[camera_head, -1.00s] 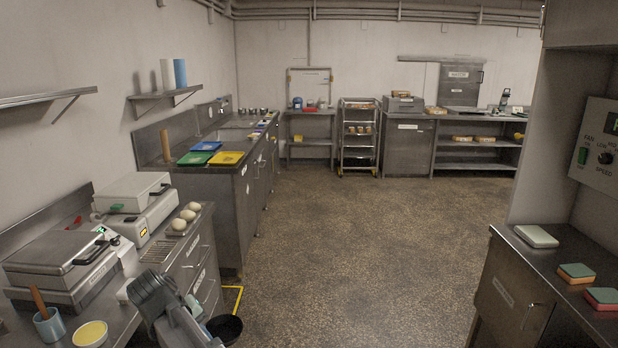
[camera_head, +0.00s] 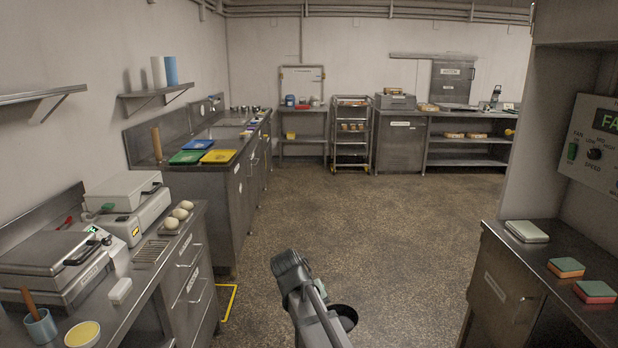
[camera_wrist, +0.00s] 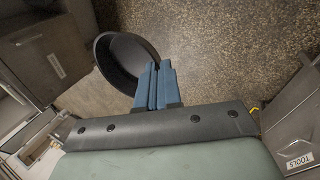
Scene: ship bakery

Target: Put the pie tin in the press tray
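The black round pie tin (camera_wrist: 113,66) is held by its rim in my gripper (camera_wrist: 153,72), whose blue fingers are shut on it in the wrist view. The tin hangs tilted, above the speckled floor. In the head view the tin (camera_head: 347,314) shows partly behind my grey arm end near the bottom middle, and the fingertips are hidden there. I cannot make out for certain which thing is the press tray. Two press-like machines stand on the left counter, a nearer one (camera_head: 48,258) and a farther one (camera_head: 124,188), both with lids down.
The left counter (camera_head: 125,318) also holds a tray of pale dough balls (camera_head: 181,212), a blue cup (camera_head: 40,327) and a yellow-filled bowl (camera_head: 82,333). The right counter (camera_head: 536,252) carries sponges (camera_head: 566,267). The floor (camera_head: 375,220) between is clear.

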